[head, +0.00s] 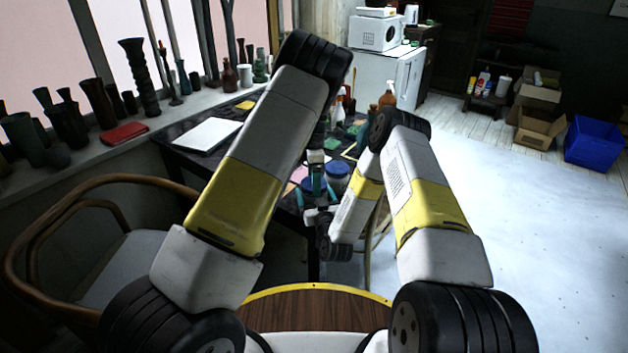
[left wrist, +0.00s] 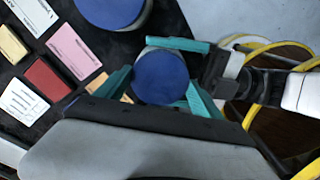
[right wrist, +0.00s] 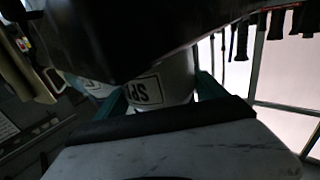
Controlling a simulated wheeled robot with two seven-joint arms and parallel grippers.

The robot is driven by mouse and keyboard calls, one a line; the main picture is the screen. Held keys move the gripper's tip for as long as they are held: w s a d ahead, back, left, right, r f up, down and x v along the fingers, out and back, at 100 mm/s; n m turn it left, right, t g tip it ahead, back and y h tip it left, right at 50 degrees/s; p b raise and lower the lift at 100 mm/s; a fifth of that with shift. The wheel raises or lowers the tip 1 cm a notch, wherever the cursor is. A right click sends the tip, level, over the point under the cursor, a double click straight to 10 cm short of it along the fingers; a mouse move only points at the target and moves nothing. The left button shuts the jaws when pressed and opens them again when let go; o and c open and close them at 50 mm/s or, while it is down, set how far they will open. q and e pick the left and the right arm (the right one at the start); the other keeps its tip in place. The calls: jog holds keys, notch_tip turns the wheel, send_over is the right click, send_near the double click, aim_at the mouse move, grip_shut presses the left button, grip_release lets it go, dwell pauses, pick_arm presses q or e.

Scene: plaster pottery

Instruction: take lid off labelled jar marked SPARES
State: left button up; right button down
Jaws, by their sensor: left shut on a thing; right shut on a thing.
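The jar (right wrist: 178,78) is white, with a framed label whose visible letters read "SP"; the rest is cut off. My right gripper (right wrist: 162,96) is shut around its body. In the left wrist view, a round blue lid (left wrist: 161,77) lies between the teal fingers of my left gripper (left wrist: 158,92), which is shut on it. A teal finger of my right gripper shows just beyond the lid. In the head view both grippers meet at the dark table's near edge, around the jar. I cannot tell whether the lid still touches the jar.
A second blue-lidded jar (head: 338,178) stands close by. Pink (left wrist: 73,50), red (left wrist: 48,82) and white (left wrist: 25,102) cards or blocks lie on the dark table. A wooden stool is near my right arm. Vases line the windowsill; a chair (head: 75,235) stands at left.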

pick_arm(q)
jog(key=shift+r, duration=0.25)
jog(key=shift+r, duration=0.85)
jog(key=shift+r, duration=2)
pick_arm(e)
grip_release()
